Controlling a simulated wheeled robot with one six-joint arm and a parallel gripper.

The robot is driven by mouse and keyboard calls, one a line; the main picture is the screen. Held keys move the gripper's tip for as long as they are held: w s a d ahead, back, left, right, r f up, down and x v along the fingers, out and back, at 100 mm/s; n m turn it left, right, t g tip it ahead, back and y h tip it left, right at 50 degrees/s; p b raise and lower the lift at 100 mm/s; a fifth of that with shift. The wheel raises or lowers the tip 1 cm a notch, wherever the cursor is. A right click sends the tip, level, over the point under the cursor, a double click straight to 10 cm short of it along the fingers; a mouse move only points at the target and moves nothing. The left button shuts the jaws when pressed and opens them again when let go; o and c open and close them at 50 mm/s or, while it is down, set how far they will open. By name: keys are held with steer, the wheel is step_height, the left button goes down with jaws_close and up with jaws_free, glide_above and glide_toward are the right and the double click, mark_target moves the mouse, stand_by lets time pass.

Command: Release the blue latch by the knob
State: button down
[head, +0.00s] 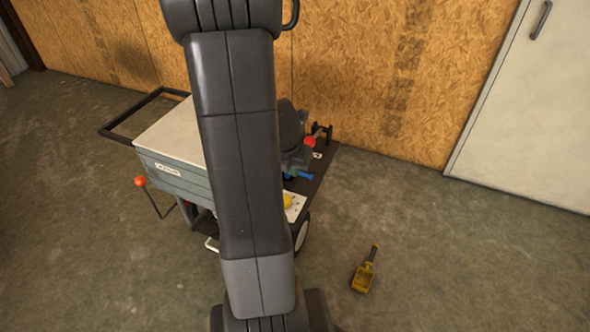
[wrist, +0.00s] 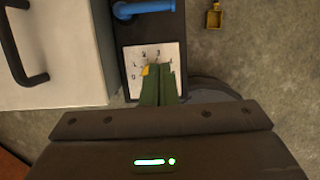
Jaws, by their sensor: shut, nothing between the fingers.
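The blue latch (head: 303,175) is a short blue bar on the dark end shelf of a grey cart, partly behind my arm in the head view. In the wrist view the blue latch (wrist: 145,8) lies across the dark shelf at the top edge, cut off by the frame. Below it is a white dial plate (wrist: 172,52) with a small yellow knob (wrist: 145,70). My gripper (wrist: 158,68) is shut and empty. Its green fingers reach over the lower part of the plate, beside the knob and apart from the latch. Whether they touch the plate cannot be told.
The cart (head: 170,172) has a pale lid, a push handle and a red-ended lever (head: 140,181). A red knob (head: 310,141) is beyond the latch. The floor between scoop and white door (head: 530,110) is clear.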

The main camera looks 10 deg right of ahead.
steer(key=b+x, duration=0.3)
steer(key=x, duration=0.5)
steer(key=shift+f, duration=0.15)
steer(key=shift+w+d, duration=0.6)
steer(key=shift+w, duration=0.4)
steer(key=shift+w+d+f, duration=0.2)
steer(key=shift+w+d, duration=0.25)
steer(key=shift+w, duration=0.2)
